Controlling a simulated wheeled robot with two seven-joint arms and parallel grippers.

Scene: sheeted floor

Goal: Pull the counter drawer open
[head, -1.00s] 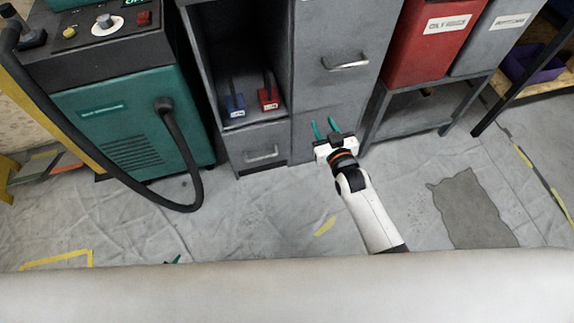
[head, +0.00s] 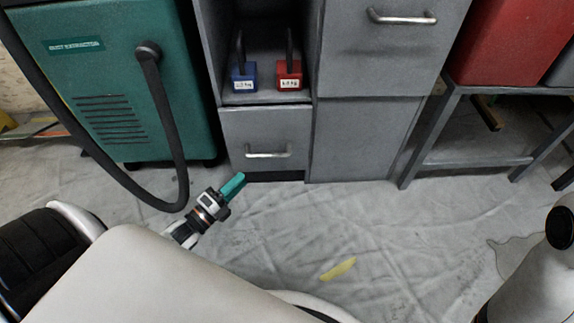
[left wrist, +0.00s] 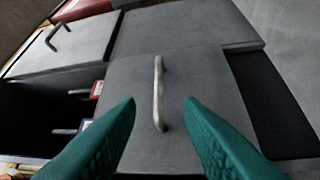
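The counter drawer (head: 237,140) is a grey front low in the grey cabinet, below an open shelf. It looks shut. Its metal bar handle (head: 267,155) runs across the front. My left gripper (head: 233,186) is in front of and below the drawer, a little left of the handle in the head view. In the left wrist view, the drawer front (left wrist: 205,85) faces the camera. The handle (left wrist: 158,95) shows upright between the two spread teal fingers, beyond their tips and apparently untouched. My right gripper is out of view.
A blue weight (head: 243,75) and a red weight (head: 289,75) stand on the shelf. A larger handled panel (head: 385,55) is to the right. A teal dust extractor (head: 115,90) with a black hose (head: 172,125) stands left. The sheeted floor (head: 400,230) in front is mostly clear.

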